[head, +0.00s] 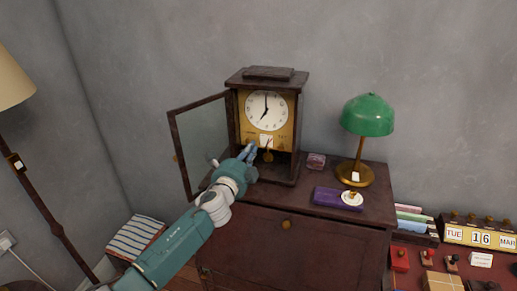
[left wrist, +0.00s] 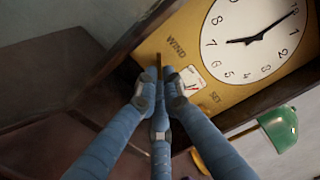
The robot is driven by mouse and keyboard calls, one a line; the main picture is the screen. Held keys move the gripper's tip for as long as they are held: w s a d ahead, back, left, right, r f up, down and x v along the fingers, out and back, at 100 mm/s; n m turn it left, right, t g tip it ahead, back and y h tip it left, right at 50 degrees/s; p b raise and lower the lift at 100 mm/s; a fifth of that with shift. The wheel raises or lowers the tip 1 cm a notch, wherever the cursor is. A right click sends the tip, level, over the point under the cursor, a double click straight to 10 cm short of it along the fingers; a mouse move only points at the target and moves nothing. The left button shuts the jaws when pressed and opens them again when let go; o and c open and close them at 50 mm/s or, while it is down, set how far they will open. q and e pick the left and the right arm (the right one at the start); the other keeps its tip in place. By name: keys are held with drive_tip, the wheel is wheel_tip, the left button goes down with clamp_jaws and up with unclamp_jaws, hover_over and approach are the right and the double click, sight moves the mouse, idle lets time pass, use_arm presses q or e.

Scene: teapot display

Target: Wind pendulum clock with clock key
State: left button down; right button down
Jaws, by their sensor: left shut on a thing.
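The pendulum clock (head: 246,133) stands upright on the dark cabinet, its glass door (head: 205,140) swung open to the left. Its white face and gold panel show, with a pendulum bob below. My left gripper (head: 251,150) is in front of the panel's lower left. In the left wrist view the clock's gold panel (left wrist: 205,55) carries the words WIND and SET and a small dial.
On the cabinet (head: 300,232) stand a green lamp (head: 367,116), a purple box (head: 336,199) with a small white and gold item, and a small pinkish box (head: 316,161). A lower surface at right holds stamps and a calendar (head: 480,236). A floor lamp (head: 45,205) stands left.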

use_arm(q)
drive_tip(key=shift+w+a+r, duration=0.25)
drive_tip(key=shift+a+r, duration=0.2)
drive_tip(key=shift+r, duration=0.2)
drive_tip(key=c, duration=2.1)
unclamp_jaws()
drive_tip(key=shift+f, duration=0.25)
drive_tip(key=v, duration=1.2)
drive_tip(key=shift+s+d, duration=0.2)
drive_tip(key=shift+d, duration=0.05)
